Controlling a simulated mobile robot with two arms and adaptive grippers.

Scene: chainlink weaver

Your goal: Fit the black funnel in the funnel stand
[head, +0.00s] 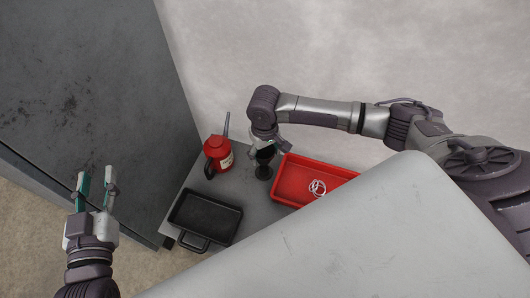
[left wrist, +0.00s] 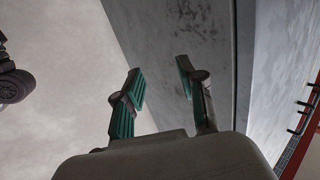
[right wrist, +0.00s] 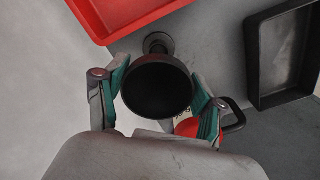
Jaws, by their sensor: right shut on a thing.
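The black funnel (head: 265,155) is between the fingers of my right gripper (head: 264,148), which is shut on it above the grey table. In the right wrist view the funnel's wide dark mouth (right wrist: 157,90) faces the camera between the two teal fingertips. A small dark round stand, seemingly the funnel stand (head: 264,172), shows just below the funnel in the head view. In the right wrist view a round part of it (right wrist: 158,42) shows past the funnel's rim. Whether funnel and stand touch is hidden. My left gripper (head: 97,178) is open and empty, away from the table at the left.
A red tray (head: 284,188) holding white rings (head: 317,187) lies right of the stand. A red canister (head: 219,157) with a black handle stands left of it. An empty black tray (head: 206,214) lies at the front left. A tall grey cabinet (head: 95,90) stands at the left.

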